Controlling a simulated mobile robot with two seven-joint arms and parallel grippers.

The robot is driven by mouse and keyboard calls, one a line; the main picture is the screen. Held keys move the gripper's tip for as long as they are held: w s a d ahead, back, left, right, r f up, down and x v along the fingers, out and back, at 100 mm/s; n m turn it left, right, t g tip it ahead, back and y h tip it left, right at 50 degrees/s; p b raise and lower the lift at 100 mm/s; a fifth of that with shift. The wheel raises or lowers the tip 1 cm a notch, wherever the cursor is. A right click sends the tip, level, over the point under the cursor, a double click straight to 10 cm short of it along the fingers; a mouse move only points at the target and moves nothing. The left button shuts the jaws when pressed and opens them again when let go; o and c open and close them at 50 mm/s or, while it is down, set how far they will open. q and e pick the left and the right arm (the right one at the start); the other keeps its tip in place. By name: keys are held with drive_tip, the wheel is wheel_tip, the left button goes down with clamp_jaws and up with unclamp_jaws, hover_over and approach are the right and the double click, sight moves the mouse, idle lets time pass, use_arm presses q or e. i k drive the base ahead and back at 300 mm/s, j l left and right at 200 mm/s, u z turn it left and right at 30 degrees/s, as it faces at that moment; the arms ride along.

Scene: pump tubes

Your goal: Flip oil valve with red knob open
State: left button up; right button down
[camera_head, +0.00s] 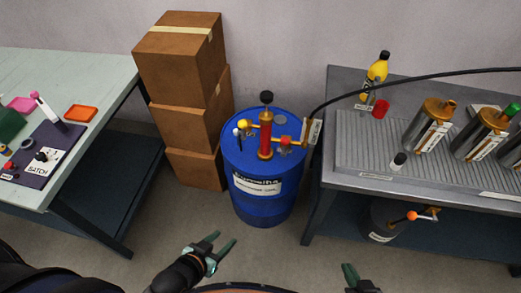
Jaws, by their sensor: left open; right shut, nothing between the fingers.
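A blue drum (262,205) stands on the floor in the middle of the head view. A red and brass pump (266,135) with a black top knob rises from its lid. A brass outlet on the pump's right side carries a small red part (285,141), which looks like a valve knob; its position is too small to tell. My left gripper (225,241) is open and empty, in front of the drum and apart from it. My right gripper (347,267) is shut and empty at the bottom edge, mostly out of view.
Cardboard boxes (185,125) are stacked left of the drum. A grey table (345,175) at right holds metal cylinders and a yellow bottle (376,70). Beneath it is a dark container with an orange knob (412,215). A black hose (400,79) crosses above. A pale table (75,70) stands left.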

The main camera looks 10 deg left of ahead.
sight(285, 142)
drive_tip(key=k+j, duration=0.1)
drive_tip(key=j, duration=0.5)
drive_tip(key=k+j, duration=0.1)
drive_tip(key=j, duration=0.55)
drive_tip(key=k+j, duration=0.1)
drive_tip(key=j, duration=0.5)
